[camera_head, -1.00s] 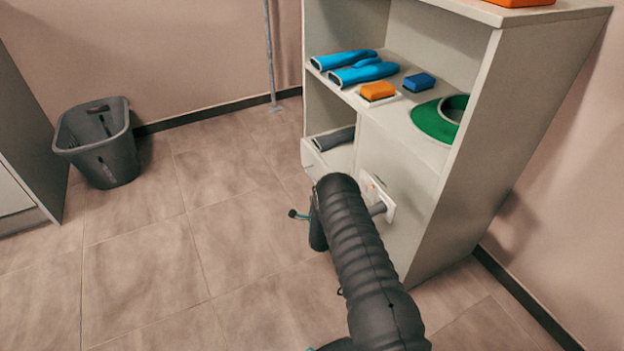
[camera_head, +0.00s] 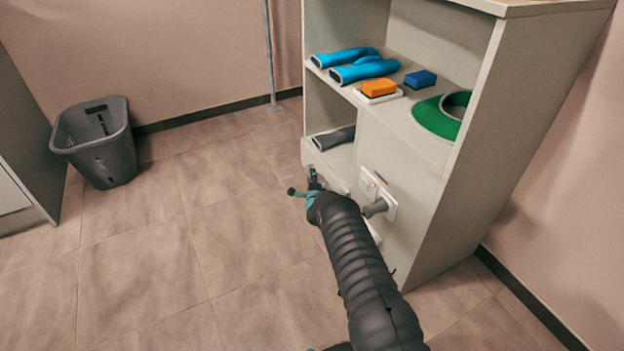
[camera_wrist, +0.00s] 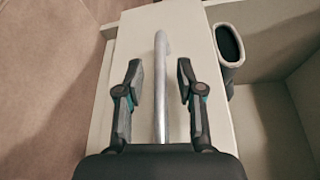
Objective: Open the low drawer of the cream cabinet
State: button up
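The cream cabinet (camera_head: 520,120) stands at the right of the head view. Its low drawer front (camera_head: 314,158) is at the lower left, partly hidden by my arm. In the wrist view the pale drawer front (camera_wrist: 125,50) carries a metal bar handle (camera_wrist: 160,100). My gripper (camera_wrist: 159,72) is open, one finger on each side of the handle, with visible gaps to both. In the head view my gripper (camera_head: 312,184) is at the drawer front. I cannot tell whether the drawer stands slightly out.
A grey sleeve-like item (camera_head: 335,138) lies just behind the drawer front. A plug sits in the socket plate (camera_head: 376,192) beside my arm. A dark bin (camera_head: 97,150) stands left; the floor between is clear.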

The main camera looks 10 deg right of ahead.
grip_shut()
dwell(0.3)
